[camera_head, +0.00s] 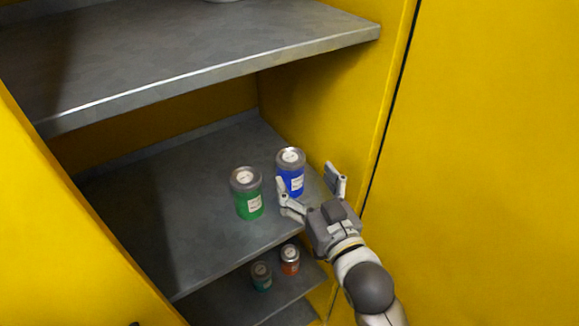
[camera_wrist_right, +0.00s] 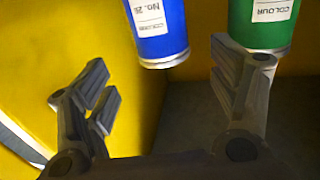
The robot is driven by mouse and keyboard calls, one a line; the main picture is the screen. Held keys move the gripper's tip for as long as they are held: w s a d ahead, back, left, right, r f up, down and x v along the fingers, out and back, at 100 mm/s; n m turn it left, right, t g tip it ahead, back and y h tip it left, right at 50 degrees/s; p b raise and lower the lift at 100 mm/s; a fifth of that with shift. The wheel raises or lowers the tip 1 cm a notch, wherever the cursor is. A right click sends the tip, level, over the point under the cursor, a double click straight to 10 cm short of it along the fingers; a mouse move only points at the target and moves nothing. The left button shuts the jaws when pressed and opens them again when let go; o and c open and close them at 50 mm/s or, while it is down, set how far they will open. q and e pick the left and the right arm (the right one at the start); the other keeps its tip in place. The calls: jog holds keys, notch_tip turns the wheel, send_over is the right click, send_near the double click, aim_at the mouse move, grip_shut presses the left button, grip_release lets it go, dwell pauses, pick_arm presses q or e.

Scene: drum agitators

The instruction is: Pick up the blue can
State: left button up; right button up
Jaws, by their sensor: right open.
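The blue can (camera_head: 290,178) stands upright on the middle grey shelf, close to the cabinet's right side wall. My right gripper (camera_head: 309,181) is open and empty. Its left finger is at the can's lower front edge in the head view, and its right finger is to the right of the can. In the wrist view the can appears beyond the gap between the fingers (camera_wrist_right: 164,88). I cannot tell whether a finger touches it. My left gripper is not in view.
A green can (camera_head: 247,195) stands just left of the blue one; in the wrist view it (camera_wrist_right: 268,25) is right behind one finger. A teal can (camera_head: 261,277) and an orange can (camera_head: 290,260) stand on the shelf below. The upper shelf (camera_head: 200,60) overhangs. Free shelf room lies left.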

aim_at(297, 169)
jog(key=shift+x, duration=1.2)
jog(key=shift+w+a+p, duration=0.3)
jog(key=shift+w+p, duration=0.2)
jog(key=p+x, duration=0.1)
jog(key=x, duration=0.2)
jog(key=shift+a, duration=0.15)
jog(key=shift+w+a+f, duration=0.15)
jog(key=shift+w+a, duration=0.05)
jog(key=shift+w, duration=0.25)
jog(key=shift+s, duration=0.1)
jog(key=c, duration=1.1)
jog(key=shift+c, duration=1.1)
